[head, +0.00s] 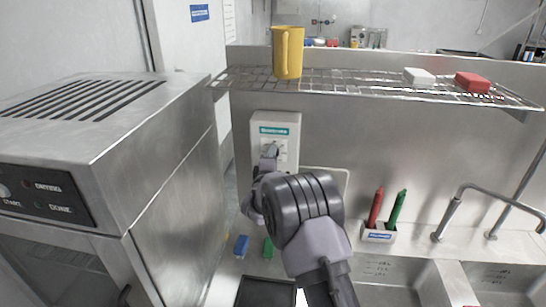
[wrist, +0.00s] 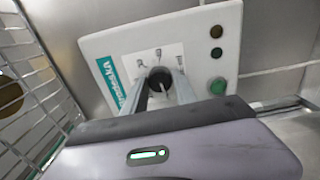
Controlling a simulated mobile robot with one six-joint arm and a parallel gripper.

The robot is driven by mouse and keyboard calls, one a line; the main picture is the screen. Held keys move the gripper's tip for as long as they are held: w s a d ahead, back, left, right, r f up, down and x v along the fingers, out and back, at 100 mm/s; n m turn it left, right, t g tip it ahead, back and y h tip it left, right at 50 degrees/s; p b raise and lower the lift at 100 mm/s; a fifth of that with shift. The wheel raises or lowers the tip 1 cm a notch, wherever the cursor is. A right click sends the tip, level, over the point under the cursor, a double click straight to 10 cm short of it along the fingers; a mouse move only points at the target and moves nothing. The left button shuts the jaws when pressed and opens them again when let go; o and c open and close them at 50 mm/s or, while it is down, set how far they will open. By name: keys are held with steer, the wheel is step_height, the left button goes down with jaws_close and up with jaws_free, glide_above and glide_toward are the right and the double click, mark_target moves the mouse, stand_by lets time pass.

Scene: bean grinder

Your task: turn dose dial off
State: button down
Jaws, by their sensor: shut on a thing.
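The dose dial (wrist: 160,79) is a dark round knob with a light pointer, on the front of a white control box. The white control box (head: 288,122) with a teal label is on the steel wall below the shelf; it also fills the top of the wrist view (wrist: 215,62). My gripper (wrist: 157,90) has a finger on each side of the dial and is shut on it. In the head view my gripper (head: 268,152) reaches the box front and hides most of the dial. The wrist view shows small printed marks around the dial.
A wire shelf (head: 350,88) above holds a yellow jug (head: 288,52), a white block (head: 419,76) and a red block (head: 472,82). A steel machine (head: 160,150) stands at left. A holder (head: 378,235) with red and green sticks and a sink (head: 400,275) are at right.

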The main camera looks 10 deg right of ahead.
steer(key=c, duration=1)
jaws_free()
steer(key=v, duration=1.7)
steer(key=shift+s+b, duration=0.25)
steer(key=shift+b, duration=0.1)
